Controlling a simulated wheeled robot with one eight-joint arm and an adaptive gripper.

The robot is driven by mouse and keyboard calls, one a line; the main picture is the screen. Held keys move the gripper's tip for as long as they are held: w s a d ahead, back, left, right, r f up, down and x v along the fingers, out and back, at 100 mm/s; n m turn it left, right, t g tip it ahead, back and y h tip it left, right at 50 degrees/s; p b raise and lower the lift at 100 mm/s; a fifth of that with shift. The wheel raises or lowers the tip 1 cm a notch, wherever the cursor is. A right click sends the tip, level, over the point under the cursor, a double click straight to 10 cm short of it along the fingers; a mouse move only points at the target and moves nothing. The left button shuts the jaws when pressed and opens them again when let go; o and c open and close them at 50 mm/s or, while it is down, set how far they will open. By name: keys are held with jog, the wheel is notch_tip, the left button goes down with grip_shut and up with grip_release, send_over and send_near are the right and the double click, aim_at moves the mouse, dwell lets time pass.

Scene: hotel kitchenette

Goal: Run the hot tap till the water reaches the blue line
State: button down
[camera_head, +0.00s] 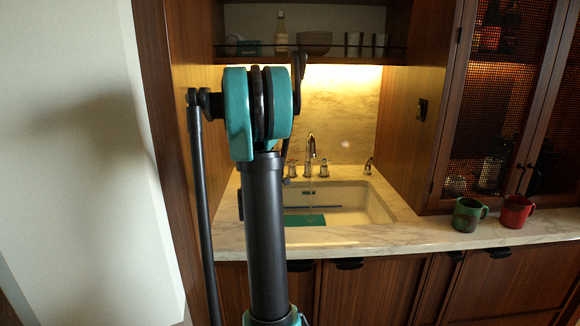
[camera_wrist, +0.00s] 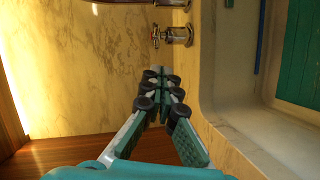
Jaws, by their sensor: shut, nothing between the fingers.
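The chrome tap spout (camera_head: 311,147) stands at the back of the sink, between a left handle (camera_head: 293,168) and a right handle (camera_head: 324,169). Hot and cold marks are too small to read. The pale sink basin (camera_head: 375,203) has a blue line (camera_head: 313,207) inside it; the line also shows in the wrist view (camera_wrist: 260,38). I cannot tell whether water runs or stands there. My gripper (camera_wrist: 161,78) is shut and empty, beside the basin's edge. It points at a chrome handle (camera_wrist: 173,35), with a gap between. My arm hides the gripper in the head view.
A teal panel (camera_head: 304,221) lies in the basin. A green mug (camera_head: 467,215) and a red mug (camera_head: 516,212) stand on the right counter. A soap pump (camera_head: 368,166) is behind the sink. The shelf (camera_head: 330,61) overhead and side walls enclose the sink; the marble wall is close.

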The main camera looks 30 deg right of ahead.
jog(key=shift+n, duration=0.4)
jog(key=shift+s+d+r+x, duration=0.15)
jog(key=shift+s+d+x, duration=0.1)
jog(key=shift+x, duration=1.8)
jog(key=shift+s+d+r+x, duration=0.1)
jog(key=shift+s+d+x, duration=0.2)
jog(key=shift+x, duration=1.75)
jog(key=shift+s+d+r+x, duration=0.15)
jog(key=shift+s+d+x, duration=0.1)
jog(key=shift+x, duration=1.8)
jog(key=shift+s+d+f, duration=0.1)
jog(key=shift+s+d, duration=0.1)
jog(key=shift+d, duration=0.3)
jog(key=shift+s+d, duration=0.2)
jog(key=shift+d, duration=0.35)
jog(key=shift+a, duration=0.1)
